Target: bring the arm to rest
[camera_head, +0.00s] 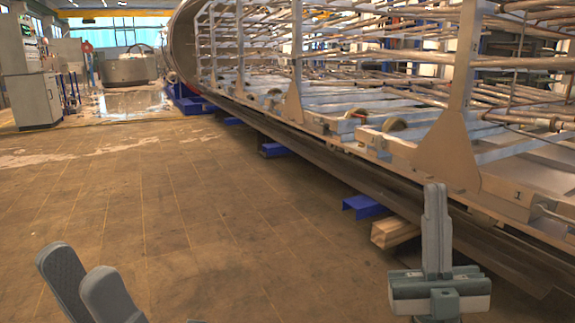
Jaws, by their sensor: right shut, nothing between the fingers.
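My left gripper (77,264) shows at the bottom left edge, with its two grey fingers apart and nothing between them. Its base is cut off by the frame. My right gripper (436,195) stands at the bottom right, fingers pointing up and pressed together, with nothing held. It appears in front of the lower edge of the large vacuum chamber structure (447,150). Whether it touches anything there I cannot tell for sure, but no contact shows.
The chamber's metal frame runs from the right edge to the back. Blue supports (364,206) and a wooden block (394,232) sit under it. A grey cabinet (34,100) and a metal drum (129,66) stand at the back left. The brown floor (170,210) is clear.

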